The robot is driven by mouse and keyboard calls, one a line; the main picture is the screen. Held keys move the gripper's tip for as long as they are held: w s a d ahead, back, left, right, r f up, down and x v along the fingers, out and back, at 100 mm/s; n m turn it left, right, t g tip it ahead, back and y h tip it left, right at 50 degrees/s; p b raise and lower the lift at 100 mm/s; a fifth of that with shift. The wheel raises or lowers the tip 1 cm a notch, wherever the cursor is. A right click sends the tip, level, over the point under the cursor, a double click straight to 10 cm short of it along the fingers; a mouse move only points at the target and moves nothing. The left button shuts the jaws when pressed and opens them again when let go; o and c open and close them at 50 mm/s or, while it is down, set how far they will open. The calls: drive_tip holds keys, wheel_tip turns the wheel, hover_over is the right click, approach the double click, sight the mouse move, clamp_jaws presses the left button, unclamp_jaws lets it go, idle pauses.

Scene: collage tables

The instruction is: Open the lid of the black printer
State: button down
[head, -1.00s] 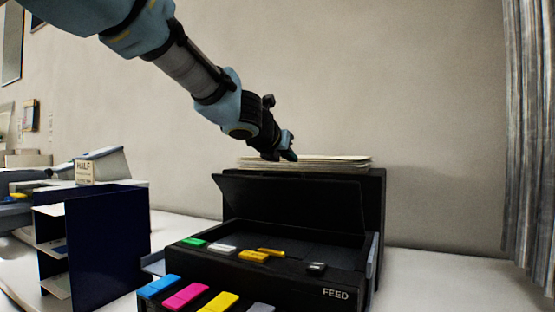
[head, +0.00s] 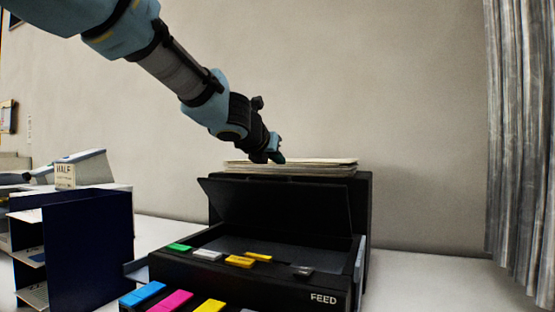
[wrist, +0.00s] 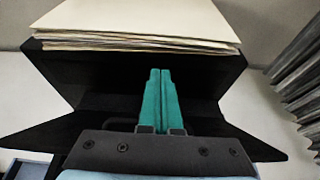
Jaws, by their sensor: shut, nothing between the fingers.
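The black printer (head: 230,285) stands on the white table, with coloured keys and the word FEED on its front. Its lid (head: 285,208) is tilted up, raised at its front edge in the head view, with a dark gap beneath it. My gripper (head: 275,158) is above and behind the lid, near the paper stack on the printer's back. In the wrist view the green fingers (wrist: 158,98) are together and empty, pointing at the printer's dark back part (wrist: 205,75). Whether they touch the lid cannot be told.
A paper stack (head: 300,166) lies on top of the printer's back; it also shows in the wrist view (wrist: 140,22). A dark blue file holder (head: 90,245) stands to the left. A grey curtain (head: 515,140) hangs at the right. The table right of the printer is clear.

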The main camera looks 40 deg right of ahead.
idle(0.5)
drive_tip(key=p+v, duration=0.3)
drive_tip(key=v, duration=0.7)
drive_tip(key=c, duration=1.5)
unclamp_jaws()
drive_tip(key=shift+s+a+r, duration=0.1)
drive_tip(key=shift+a+r, duration=0.1)
drive_tip(key=o, duration=0.6)
drive_tip(key=s+d+r+m+g, duration=0.1)
drive_tip(key=d+r+m+g, duration=0.1)
drive_tip(key=d, duration=0.1)
drive_tip(key=s+d+r+m+g+h, duration=0.1)
drive_tip(key=s+d+r+m+g, duration=0.1)
drive_tip(key=d+r+m, duration=0.1)
drive_tip(key=s+d+r+m+g+h+p, duration=0.1)
drive_tip(key=d+r+m+g, duration=0.1)
drive_tip(key=d+m, duration=0.1)
drive_tip(key=shift+s+d+r, duration=0.2)
drive_tip(key=shift+s+r, duration=0.05)
drive_tip(key=shift+s, duration=0.1)
drive_tip(key=w+a+f+m+y+p, duration=0.25)
drive_tip(key=w+a+m+y, duration=0.25)
drive_tip(key=w+m+y, duration=0.65)
drive_tip(key=shift+n+y, duration=0.75)
drive_tip(key=f, duration=0.3)
drive_tip(key=s+f, duration=0.1)
drive_tip(key=f, duration=0.3)
drive_tip(key=s+d+f, duration=0.1)
drive_tip(key=f, duration=0.2)
drive_tip(key=shift+f, duration=0.35)
